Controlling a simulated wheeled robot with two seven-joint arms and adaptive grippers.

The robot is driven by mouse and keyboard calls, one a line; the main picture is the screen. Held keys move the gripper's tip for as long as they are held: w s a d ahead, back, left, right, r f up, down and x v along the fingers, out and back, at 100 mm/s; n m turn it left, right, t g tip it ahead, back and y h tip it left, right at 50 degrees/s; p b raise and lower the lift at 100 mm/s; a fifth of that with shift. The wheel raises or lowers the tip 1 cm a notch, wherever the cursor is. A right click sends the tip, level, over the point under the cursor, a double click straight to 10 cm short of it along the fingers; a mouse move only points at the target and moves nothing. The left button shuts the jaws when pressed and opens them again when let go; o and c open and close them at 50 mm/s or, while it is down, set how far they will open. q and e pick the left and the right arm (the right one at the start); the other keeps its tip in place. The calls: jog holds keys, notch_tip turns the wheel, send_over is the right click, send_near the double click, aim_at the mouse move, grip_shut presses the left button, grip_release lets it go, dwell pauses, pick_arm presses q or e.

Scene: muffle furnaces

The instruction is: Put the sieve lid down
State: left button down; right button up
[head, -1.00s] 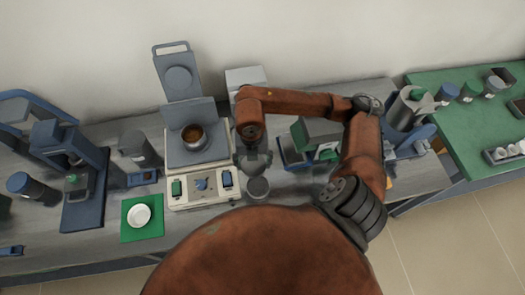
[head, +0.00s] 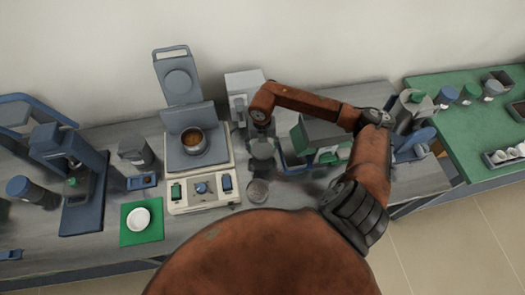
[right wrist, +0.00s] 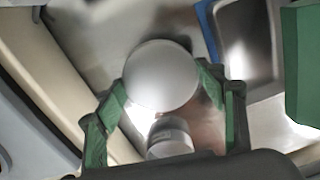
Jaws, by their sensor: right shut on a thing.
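The sieve lid (right wrist: 162,75) is a round, smooth grey disc. In the right wrist view it sits between the green fingers of my right gripper (right wrist: 165,88), which is shut on it. In the head view my right gripper (head: 262,150) is above the table, right of the beige machine, and the lid is hard to separate from it. A grey cylinder (right wrist: 170,137) also shows below the lid in the wrist view. My left gripper is not in view.
The beige machine (head: 205,205) holds a pot with a brown inside (head: 193,140). A blue-rimmed tray (head: 290,163) and a grey-green box (head: 322,132) stand right of the gripper. A white dish (head: 138,219) lies on a green mat (head: 142,238) at left.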

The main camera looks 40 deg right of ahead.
aim_at(262, 149)
jog(key=shift+f, duration=1.65)
jog(key=shift+f, duration=0.2)
jog(key=o, duration=1.2)
jog(key=shift+r, duration=0.2)
notch_tip(262, 149, up, 12)
jog(key=shift+r, duration=0.1)
